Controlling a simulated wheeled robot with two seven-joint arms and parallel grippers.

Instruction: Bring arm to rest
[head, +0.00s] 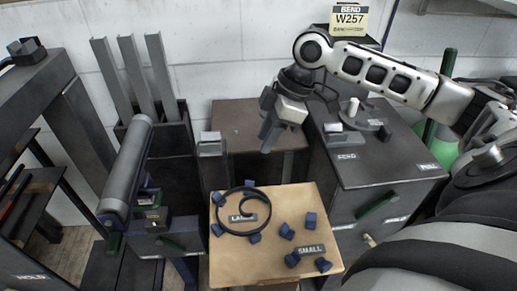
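My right arm (385,75) reaches in from the right, above the dark cabinet. Its gripper (268,142) points down, in the air above and behind the wooden board. I see nothing held in it, but I cannot make out whether the fingers are apart. My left gripper is not in view. A black curled scroll strip (241,233) lies on the wooden board (280,262), around the label LARGE.
Several blue blocks (311,219) stand on the board, near the label SMALL (311,249). A dark cabinet (372,172) marked BEND stands at the right. A grey roller (127,166) and upright bars (133,75) are at the left.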

